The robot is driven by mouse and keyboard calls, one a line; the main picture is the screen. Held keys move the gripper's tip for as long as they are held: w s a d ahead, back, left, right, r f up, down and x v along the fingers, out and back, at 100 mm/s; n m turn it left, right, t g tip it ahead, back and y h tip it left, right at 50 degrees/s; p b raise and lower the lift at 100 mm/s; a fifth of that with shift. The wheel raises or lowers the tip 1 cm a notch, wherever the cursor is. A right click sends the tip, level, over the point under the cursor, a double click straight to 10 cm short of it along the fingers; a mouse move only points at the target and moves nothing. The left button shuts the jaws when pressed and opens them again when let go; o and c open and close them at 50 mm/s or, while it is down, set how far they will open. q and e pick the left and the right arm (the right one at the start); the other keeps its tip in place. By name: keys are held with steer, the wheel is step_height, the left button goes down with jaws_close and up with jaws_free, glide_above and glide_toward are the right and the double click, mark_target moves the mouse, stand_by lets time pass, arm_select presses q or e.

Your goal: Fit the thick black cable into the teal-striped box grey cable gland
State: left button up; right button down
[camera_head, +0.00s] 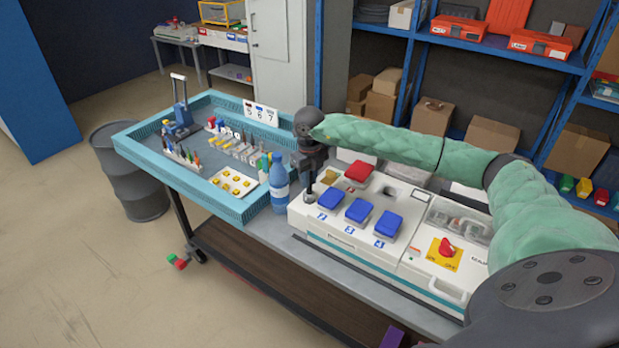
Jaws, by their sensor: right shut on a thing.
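The teal-striped box (408,262) is a long white box on the bench, with a teal stripe along its front. It has blue covers (358,211), a red cover (358,171) and a red knob on a yellow plate (446,249). My right gripper (310,172) points down over the box's left end, shut on a dark, thin, upright piece that looks like the thick black cable (309,187). Its lower end is at the box's top surface; I cannot tell whether it is inside an opening. The grey cable gland cannot be made out there. My left gripper is out of view.
A blue bottle (279,184) stands close to the left of the box and gripper. A teal-rimmed tray (185,186) holds tools, small parts and a plate of yellow pieces. Shelves with boxes (490,138) stand behind my right arm. A grey drum (138,190) stands at left.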

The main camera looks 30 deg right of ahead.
steer(key=shift+f, duration=0.35)
steer(key=shift+f+b, duration=0.1)
steer(key=shift+b, duration=0.2)
steer(key=shift+f+b, duration=0.6)
steer(key=shift+f, duration=0.25)
steer(key=c, duration=1.3)
jaws_free()
